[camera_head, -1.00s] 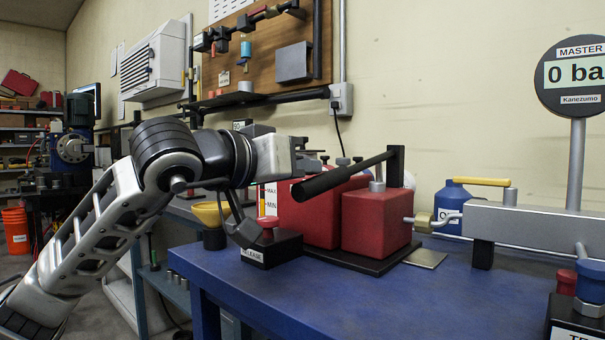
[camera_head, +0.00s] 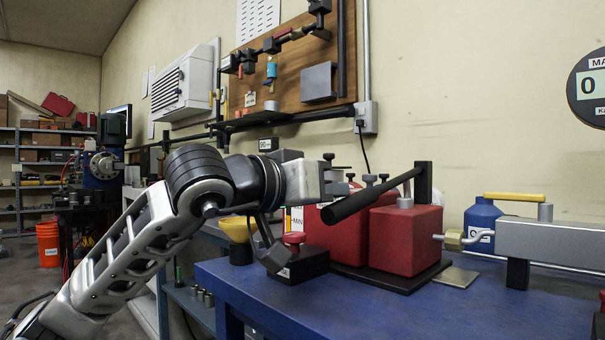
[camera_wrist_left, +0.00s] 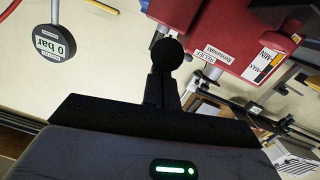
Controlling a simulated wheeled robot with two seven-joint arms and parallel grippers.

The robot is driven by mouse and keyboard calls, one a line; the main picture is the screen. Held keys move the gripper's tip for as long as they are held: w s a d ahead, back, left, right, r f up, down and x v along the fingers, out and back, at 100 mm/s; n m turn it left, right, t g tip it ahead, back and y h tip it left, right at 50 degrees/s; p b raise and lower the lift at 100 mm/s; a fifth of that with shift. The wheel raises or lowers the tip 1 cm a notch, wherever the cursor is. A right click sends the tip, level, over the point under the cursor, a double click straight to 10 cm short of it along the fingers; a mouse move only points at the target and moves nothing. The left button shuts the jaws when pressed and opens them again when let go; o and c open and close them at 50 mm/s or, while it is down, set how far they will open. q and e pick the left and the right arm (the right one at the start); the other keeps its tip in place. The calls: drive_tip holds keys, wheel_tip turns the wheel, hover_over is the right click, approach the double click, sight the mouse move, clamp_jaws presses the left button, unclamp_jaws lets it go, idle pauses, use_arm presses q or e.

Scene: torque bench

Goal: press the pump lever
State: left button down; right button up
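The pump lever (camera_head: 372,195) is a black bar with a thick grip. It slants from an upright black post down to the left, above the red pump block (camera_head: 405,240). My left gripper (camera_head: 338,182) is just behind and above the lever's grip end. In the left wrist view its two dark fingers (camera_wrist_left: 161,92) lie close together, shut. The lever's round end (camera_wrist_left: 166,54) shows just beyond the fingertips; whether they touch cannot be told. The gauge (camera_head: 590,88) is cut off in the head view and reads 0 bar in the wrist view (camera_wrist_left: 52,42). My right gripper is not in view.
A black block with a red knob (camera_head: 293,238) stands left of the pump, beside a yellow funnel (camera_head: 236,229). A blue bottle (camera_head: 482,218) and a grey metal block (camera_head: 555,240) stand to the right. The blue bench top (camera_head: 400,313) is clear in front.

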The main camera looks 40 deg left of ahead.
use_arm(q)
drive_tip(key=s+a+r, duration=0.3)
drive_tip(key=s+r, duration=0.1)
drive_tip(key=s, duration=0.6)
drive_tip(key=shift+s, duration=0.25)
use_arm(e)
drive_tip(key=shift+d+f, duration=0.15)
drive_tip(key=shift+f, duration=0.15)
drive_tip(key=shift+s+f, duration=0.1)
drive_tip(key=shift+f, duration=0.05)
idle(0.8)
